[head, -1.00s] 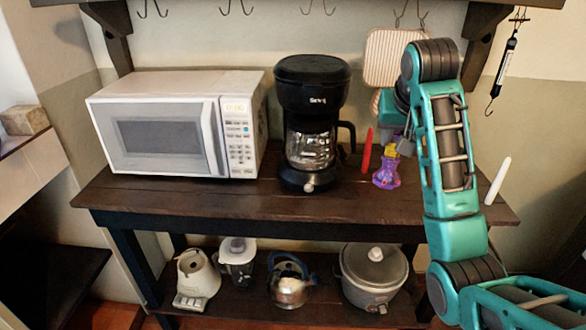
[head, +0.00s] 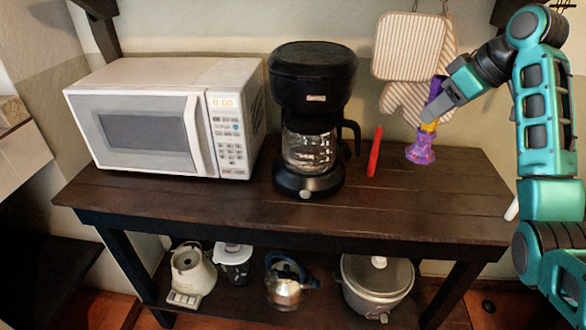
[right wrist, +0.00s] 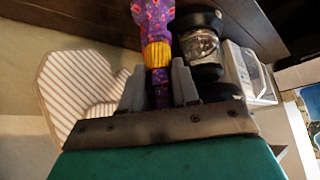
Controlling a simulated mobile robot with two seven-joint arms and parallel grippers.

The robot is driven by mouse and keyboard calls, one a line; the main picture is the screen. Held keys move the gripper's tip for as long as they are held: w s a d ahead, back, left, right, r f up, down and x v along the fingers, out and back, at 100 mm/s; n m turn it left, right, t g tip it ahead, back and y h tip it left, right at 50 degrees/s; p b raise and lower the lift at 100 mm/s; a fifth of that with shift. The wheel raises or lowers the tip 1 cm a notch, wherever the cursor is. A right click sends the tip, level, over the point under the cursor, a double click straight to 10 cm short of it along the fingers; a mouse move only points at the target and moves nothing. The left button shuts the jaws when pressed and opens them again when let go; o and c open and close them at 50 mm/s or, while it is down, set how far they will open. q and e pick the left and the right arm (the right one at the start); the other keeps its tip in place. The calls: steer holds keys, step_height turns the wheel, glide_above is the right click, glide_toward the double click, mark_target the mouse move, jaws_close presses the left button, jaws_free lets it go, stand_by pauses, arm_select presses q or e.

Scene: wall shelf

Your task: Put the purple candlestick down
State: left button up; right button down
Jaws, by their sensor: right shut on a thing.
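The purple candlestick (head: 421,151), with a yellow band and orange patches, is upright at the right rear of the dark wooden table (head: 300,218). My right gripper (head: 431,114) is shut on its upper part from the right. I cannot tell whether its base touches the tabletop. In the right wrist view the candlestick (right wrist: 154,25) runs out from between the two grey fingers of my right gripper (right wrist: 158,82). My left gripper is not in view.
A red candle (head: 374,152) stands left of the candlestick, beside the black coffee maker (head: 308,120). A white microwave (head: 165,118) fills the table's left. Striped oven mitts (head: 408,50) hang behind. A white candle (head: 512,209) is mostly hidden by my arm. The table's front right is clear.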

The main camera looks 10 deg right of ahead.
step_height(320, 180, up, 4)
steer(key=d+n, duration=0.1)
steer(key=d, duration=0.2)
step_height(320, 180, down, 20)
steer(key=shift+w+a+y, duration=0.2)
steer(key=shift+w+y, duration=0.1)
steer(key=shift+w, duration=0.1)
steer(key=shift+f, duration=0.15)
steer(key=c, duration=0.8)
jaws_free()
steer(key=v, duration=1.2)
steer(key=shift+w+d+r, duration=0.1)
steer(key=shift+w+r, duration=0.1)
steer(key=shift+r, duration=0.05)
